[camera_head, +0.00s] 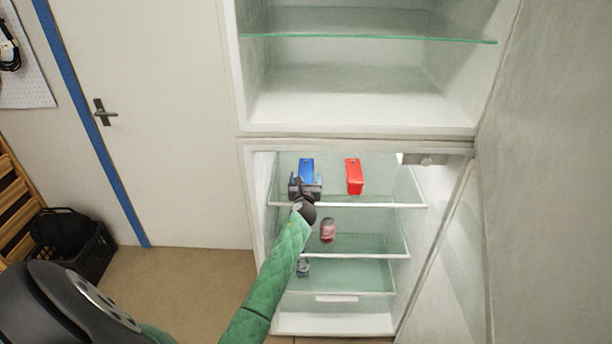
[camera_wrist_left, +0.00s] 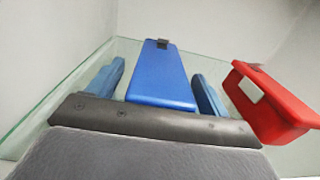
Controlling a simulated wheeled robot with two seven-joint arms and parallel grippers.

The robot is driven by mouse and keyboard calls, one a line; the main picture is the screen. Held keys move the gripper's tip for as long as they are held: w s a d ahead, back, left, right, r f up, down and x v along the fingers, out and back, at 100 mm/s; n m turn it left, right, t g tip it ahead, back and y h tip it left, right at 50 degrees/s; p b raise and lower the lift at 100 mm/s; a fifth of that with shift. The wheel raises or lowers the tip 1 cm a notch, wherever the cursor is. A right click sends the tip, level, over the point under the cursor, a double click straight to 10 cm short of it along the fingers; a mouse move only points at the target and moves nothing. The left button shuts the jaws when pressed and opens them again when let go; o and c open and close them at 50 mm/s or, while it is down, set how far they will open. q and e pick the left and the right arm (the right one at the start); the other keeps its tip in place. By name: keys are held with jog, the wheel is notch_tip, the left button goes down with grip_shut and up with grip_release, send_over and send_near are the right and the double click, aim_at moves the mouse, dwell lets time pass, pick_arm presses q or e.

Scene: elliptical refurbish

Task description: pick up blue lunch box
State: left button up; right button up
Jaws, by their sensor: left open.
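The blue lunch box (camera_head: 306,167) lies on the top glass shelf of the lower fridge compartment, left of a red box. In the left wrist view the blue lunch box (camera_wrist_left: 161,76) is between the two blue fingers of my left gripper (camera_wrist_left: 158,84), with a gap on each side. My left gripper (camera_head: 305,184) is open at the front of the box in the head view and hides its near end. My right gripper is not in view.
A red box (camera_head: 354,176) is close on the right; it also shows in the left wrist view (camera_wrist_left: 268,104). A red jar (camera_head: 327,230) and a small bottle (camera_head: 303,267) are on lower shelves. The fridge door (camera_head: 440,255) is open on the right. A black crate (camera_head: 72,246) is at left.

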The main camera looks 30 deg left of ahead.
pick_arm(q)
jog(key=shift+w, duration=0.1)
jog(key=c, duration=1.4)
jog(key=shift+o, duration=0.2)
